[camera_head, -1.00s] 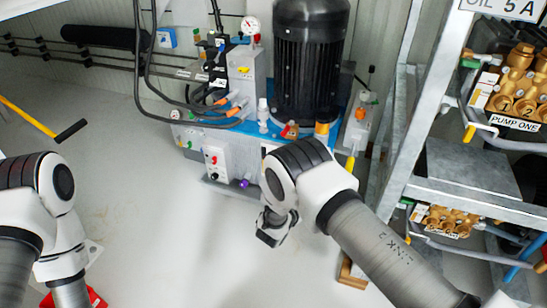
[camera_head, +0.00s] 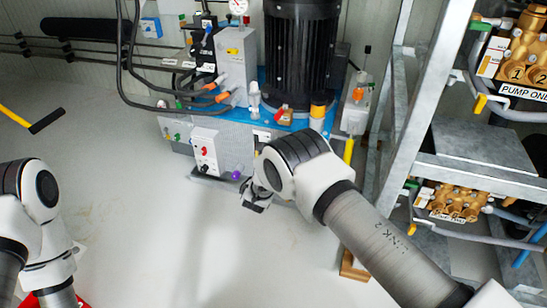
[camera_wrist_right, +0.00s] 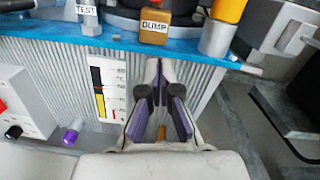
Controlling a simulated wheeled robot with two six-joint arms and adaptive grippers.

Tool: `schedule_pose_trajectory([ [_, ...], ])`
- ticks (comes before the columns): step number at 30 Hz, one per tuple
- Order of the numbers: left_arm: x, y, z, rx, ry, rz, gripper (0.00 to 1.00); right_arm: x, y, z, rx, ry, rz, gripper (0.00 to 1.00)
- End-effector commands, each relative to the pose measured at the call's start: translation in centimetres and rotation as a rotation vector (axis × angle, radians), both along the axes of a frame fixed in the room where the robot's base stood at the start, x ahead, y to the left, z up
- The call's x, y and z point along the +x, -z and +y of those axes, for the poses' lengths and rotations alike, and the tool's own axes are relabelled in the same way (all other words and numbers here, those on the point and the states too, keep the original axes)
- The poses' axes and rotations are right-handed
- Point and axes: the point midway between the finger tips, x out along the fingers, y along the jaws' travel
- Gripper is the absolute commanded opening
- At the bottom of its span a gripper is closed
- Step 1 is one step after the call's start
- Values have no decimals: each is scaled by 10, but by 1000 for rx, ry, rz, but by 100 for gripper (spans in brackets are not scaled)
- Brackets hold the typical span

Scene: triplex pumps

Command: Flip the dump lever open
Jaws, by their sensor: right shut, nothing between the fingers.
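The brass-coloured block labelled DUMP (camera_wrist_right: 154,30) sits on the blue top edge of the power unit in the right wrist view. A red part (camera_wrist_right: 155,7), which may be its lever, shows above the label and is cut off by the frame. In the head view the block (camera_head: 284,116) is small, in front of the black motor. My right gripper (camera_wrist_right: 157,66) is shut and empty, with its fingertips just below the DUMP block in the picture. It also shows in the head view (camera_head: 256,200), low in front of the unit. My left gripper is out of view.
A black motor (camera_head: 300,60) stands on the unit. An orange-topped cylinder (camera_wrist_right: 222,30) is right of the DUMP block. A level gauge (camera_wrist_right: 104,90) and a purple knob (camera_wrist_right: 73,131) are to the left. A grey steel rack (camera_head: 410,140) stands at right.

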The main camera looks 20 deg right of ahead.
Motion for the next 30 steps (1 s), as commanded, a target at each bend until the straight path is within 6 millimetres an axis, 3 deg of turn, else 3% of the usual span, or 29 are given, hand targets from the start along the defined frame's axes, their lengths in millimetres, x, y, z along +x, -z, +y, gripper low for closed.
schedule_pose_trajectory([
  [1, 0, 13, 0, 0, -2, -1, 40, 10, 6, -7, 1, 1, -3, 0],
  [5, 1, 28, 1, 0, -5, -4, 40, 34, 4, -22, 1, 1, -3, 0],
  [6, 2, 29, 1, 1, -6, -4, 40, 36, -9, -19, -2, -1, -5, 0],
  [13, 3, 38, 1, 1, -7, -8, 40, 42, -37, -17, -1, -2, 0, 0],
  [30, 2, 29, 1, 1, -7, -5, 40, 42, -47, -22, 12, 0, 19, 0],
])
